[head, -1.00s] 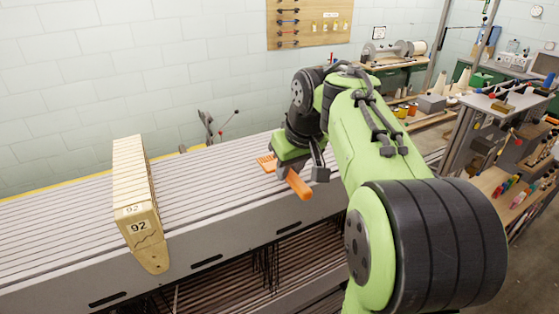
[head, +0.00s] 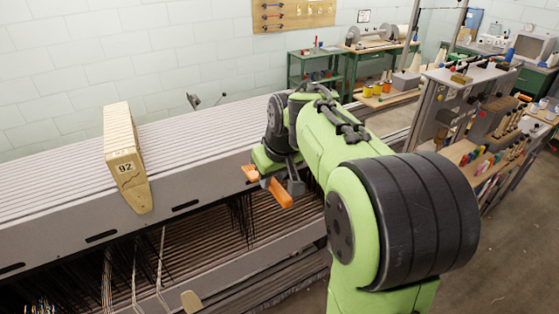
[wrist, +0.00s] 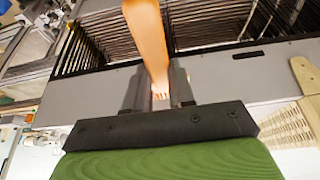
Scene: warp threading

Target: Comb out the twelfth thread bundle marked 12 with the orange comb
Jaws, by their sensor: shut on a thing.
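The orange comb (head: 279,194) is held in my gripper (head: 268,180), close to the front edge of the long grey beam (head: 190,165). Its handle sticks out toward the lower right, and an orange end shows on the other side of the jaws. In the wrist view the comb (wrist: 146,38) rises from between the shut fingers (wrist: 156,88). Its teeth are hard to make out there. Dark threads (head: 241,215) hang below the beam, left of the comb. Pale threads (head: 161,262) hang further left. I see no bundle marked 12.
A small wooden piece (head: 191,301) shows at the lower edge. A tool stand (head: 450,100) and workbenches are at the right. Open floor (head: 500,260) lies at the lower right.

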